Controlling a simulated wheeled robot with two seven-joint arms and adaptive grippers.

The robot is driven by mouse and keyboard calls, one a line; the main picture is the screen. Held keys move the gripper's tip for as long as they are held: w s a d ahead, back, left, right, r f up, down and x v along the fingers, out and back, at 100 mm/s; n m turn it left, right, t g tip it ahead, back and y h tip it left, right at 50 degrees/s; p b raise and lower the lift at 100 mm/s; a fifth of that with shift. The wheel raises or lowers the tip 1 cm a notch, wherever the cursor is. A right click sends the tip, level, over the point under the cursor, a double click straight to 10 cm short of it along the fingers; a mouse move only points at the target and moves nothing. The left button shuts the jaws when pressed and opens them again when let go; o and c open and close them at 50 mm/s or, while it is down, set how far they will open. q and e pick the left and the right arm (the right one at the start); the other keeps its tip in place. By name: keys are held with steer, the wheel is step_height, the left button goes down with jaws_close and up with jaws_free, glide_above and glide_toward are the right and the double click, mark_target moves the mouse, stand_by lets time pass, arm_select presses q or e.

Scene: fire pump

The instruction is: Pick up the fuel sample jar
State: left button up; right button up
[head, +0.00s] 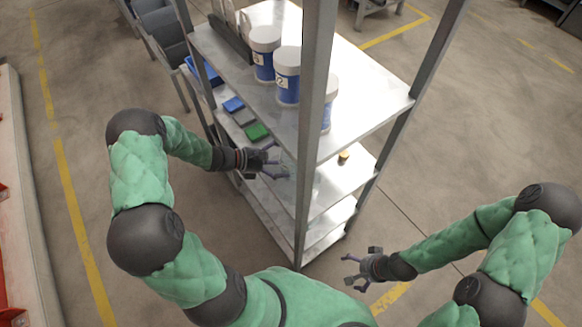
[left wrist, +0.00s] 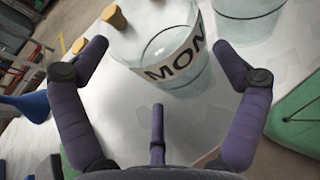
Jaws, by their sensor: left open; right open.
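A clear glass jar (left wrist: 172,50) with a white band lettered "MON" stands on a pale shelf in the left wrist view. A second clear jar (left wrist: 250,22) stands beside it, cut off by the top edge. I cannot tell which is the fuel sample jar. My left gripper (head: 274,165) is open and empty at the rack's second level. In the left wrist view its fingers (left wrist: 160,52) spread to either side of the labelled jar, which shows beyond and between them. In the head view the jars are hardly discernible. My right gripper (head: 350,270) is open and empty, outside the rack.
A metal rack (head: 370,104) carries blue-and-white tubs (head: 287,76) on top; its front post (head: 312,120) stands right of my left gripper. Green (head: 256,131) and blue (head: 233,104) items lie on the second shelf. Cork-like stoppers (left wrist: 115,16) are near the labelled jar.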

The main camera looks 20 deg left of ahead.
arm_select(q)
steer(key=shift+x, duration=0.85)
steer(key=c, duration=0.9)
steer(key=shift+c, duration=0.2)
